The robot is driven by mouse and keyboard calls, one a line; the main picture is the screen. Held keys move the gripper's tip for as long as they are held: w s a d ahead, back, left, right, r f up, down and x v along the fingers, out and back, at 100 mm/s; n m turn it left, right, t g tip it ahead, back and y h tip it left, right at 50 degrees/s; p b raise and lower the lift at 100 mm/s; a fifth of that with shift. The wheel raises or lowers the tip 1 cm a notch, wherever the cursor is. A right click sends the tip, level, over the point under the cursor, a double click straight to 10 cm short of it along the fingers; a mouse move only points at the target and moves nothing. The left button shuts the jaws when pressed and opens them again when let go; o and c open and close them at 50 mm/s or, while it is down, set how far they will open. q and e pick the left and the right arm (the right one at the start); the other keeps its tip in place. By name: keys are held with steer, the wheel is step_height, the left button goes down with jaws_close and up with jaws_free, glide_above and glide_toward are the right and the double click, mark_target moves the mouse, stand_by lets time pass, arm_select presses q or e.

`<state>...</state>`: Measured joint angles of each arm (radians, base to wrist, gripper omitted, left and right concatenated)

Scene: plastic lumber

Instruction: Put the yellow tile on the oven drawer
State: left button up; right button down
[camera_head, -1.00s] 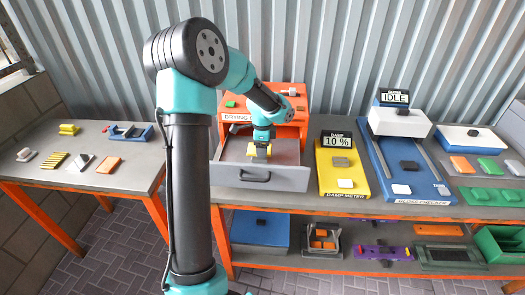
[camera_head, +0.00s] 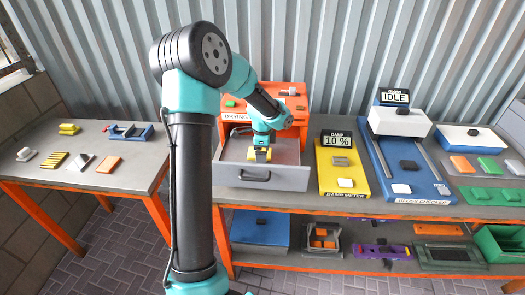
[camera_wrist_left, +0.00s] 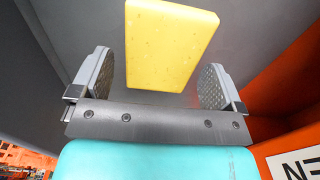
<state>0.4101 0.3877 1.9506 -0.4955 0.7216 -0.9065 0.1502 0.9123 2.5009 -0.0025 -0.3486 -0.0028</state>
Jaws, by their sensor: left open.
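The yellow tile (camera_head: 259,157) is inside the grey oven drawer (camera_head: 288,180), which is pulled out from the orange drying oven (camera_head: 293,101). My left gripper (camera_head: 260,152) is over the drawer, pointing down at the tile. In the left wrist view, the yellow tile (camera_wrist_left: 170,48) sits between the two spread fingers of the left gripper (camera_wrist_left: 157,80), with a gap on each side. The tile appears to rest on the drawer floor (camera_wrist_left: 256,38), though the contact is hard to see. My right gripper is not in view.
A yellow damp meter (camera_head: 343,167) reading 10 % stands right of the drawer. Beyond it is the blue gloss checker (camera_head: 405,180) showing IDLE. A side table (camera_head: 80,146) at left holds several tiles and a blue clamp-like fixture (camera_head: 130,133). The drawer walls surround the gripper closely.

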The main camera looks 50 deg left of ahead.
arm_select(q)
steer(key=shift+r, duration=0.1)
step_height(320, 180, up, 12)
stand_by(0.6)
stand_by(0.4)
